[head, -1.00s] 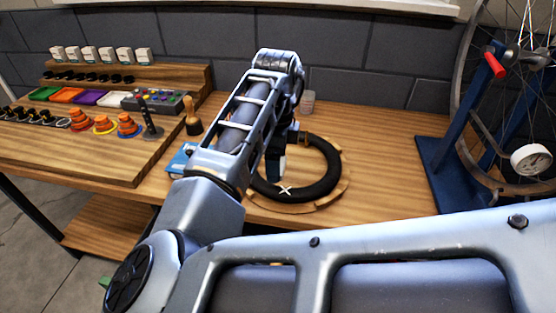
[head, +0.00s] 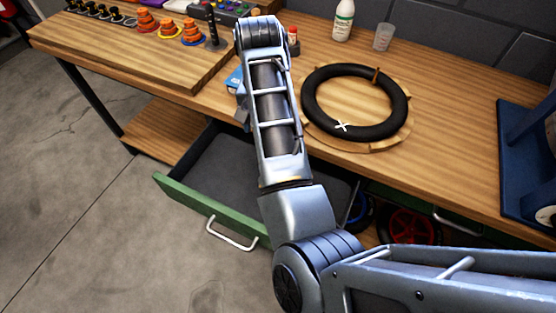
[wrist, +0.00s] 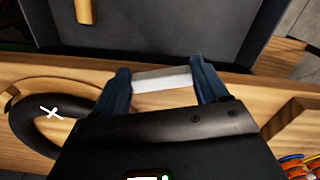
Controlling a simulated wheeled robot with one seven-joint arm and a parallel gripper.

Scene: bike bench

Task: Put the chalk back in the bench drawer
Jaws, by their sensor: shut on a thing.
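My gripper (wrist: 161,80) is shut on the chalk (wrist: 163,82), a pale white stick held crosswise between the two blue fingers in the wrist view. In the head view my arm hides the gripper and chalk. The bench drawer (head: 228,212) stands open below the bench's front edge, with a green front, a pale handle and a dark grey inside. My arm covers part of it. In the wrist view the dark drawer inside (wrist: 180,28) lies beyond the fingertips, with a wooden handle-like piece (wrist: 84,10) in it. The chalk appears apart from the drawer floor.
A black tyre (head: 313,115) with a white cross lies on a wooden ring on the bench (head: 450,110). A white bottle (head: 343,20) and a clear cup (head: 384,37) stand behind it. A blue stand (head: 525,150) is at right. Orange stacked pieces (head: 193,32) stand at left.

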